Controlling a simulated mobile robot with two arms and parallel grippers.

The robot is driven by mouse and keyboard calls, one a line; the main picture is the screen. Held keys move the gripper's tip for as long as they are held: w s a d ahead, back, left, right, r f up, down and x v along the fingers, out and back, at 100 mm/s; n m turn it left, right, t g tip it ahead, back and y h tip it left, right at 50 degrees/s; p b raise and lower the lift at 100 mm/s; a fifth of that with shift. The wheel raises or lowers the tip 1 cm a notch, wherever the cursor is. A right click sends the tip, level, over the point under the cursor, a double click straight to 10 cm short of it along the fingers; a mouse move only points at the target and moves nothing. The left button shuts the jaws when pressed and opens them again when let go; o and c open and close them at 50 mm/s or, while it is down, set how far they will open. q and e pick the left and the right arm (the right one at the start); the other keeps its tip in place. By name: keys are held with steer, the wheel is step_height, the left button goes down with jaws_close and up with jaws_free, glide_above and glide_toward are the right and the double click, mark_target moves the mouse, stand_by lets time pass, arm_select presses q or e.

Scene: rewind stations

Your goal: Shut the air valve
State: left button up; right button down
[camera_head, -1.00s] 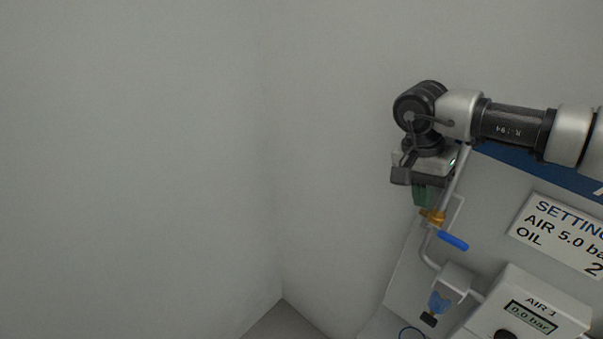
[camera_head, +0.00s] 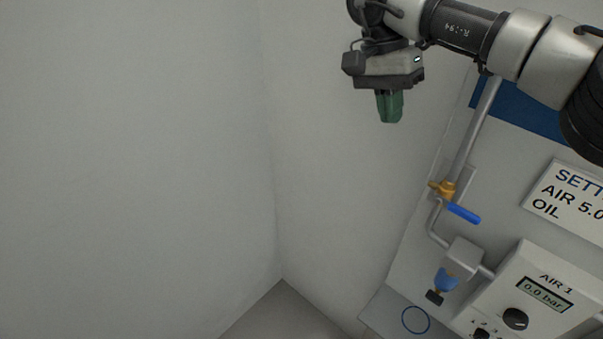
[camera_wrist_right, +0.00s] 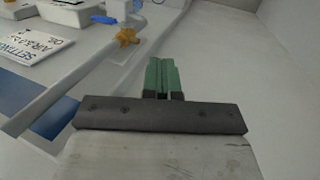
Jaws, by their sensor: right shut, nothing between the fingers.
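The air valve has a brass body (camera_head: 443,188) on a grey pipe and a blue lever handle (camera_head: 463,213). The lever lies across the pipe line, pointing right and slightly down in the head view. In the right wrist view the brass body (camera_wrist_right: 126,37) and the blue lever (camera_wrist_right: 104,20) show at the upper left. My right gripper (camera_head: 390,119), with green fingers, is up and to the left of the valve, clear of it. Its fingers (camera_wrist_right: 162,62) are shut and empty. My left gripper is not in view.
The AIR 1 unit (camera_head: 534,293) reads 0.0 bar. A blue winged fitting (camera_head: 446,280) hangs below a grey block (camera_head: 463,257). A settings sign (camera_head: 567,203) is at the right. The left holds bare walls and open space.

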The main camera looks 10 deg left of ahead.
steer(key=s+a+f+g+y, duration=0.1)
steer(key=s+a+f+y, duration=0.2)
steer(key=a+f, duration=0.2)
steer(key=s+a+f+g+y, duration=0.1)
steer(key=s+a+f+y, duration=0.2)
steer(key=a+f, duration=0.2)
steer(key=shift+s+a+y, duration=0.2)
steer(key=shift+a+y, duration=0.2)
steer(key=shift+a, duration=1.25)
